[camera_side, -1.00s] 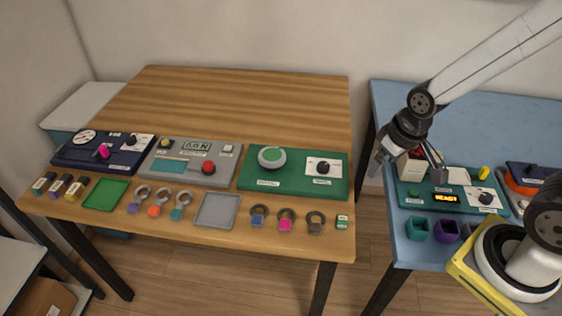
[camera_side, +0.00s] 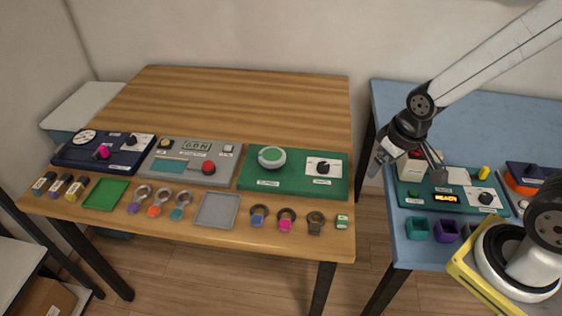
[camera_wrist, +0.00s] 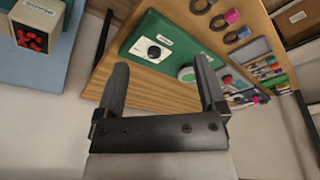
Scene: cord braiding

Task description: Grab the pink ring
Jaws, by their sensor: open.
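The pink ring (camera_side: 285,224) is a dark ring with a pink block. It lies near the front edge of the wooden table, between a blue-block ring (camera_side: 258,215) and a dark ring (camera_side: 316,222). The pink ring also shows at the top of the wrist view (camera_wrist: 232,17). My gripper (camera_side: 408,172) is open and empty, above the blue table to the right of the wooden one, well away from the ring. Its two fingers also show spread apart in the wrist view (camera_wrist: 161,68).
A green panel (camera_side: 250,181) with knobs sits behind the rings. A grey tray (camera_side: 217,222) lies left of them. A cream box with a red top (camera_side: 412,168) and a teal device (camera_side: 466,200) are near my gripper. The back of the wooden table is clear.

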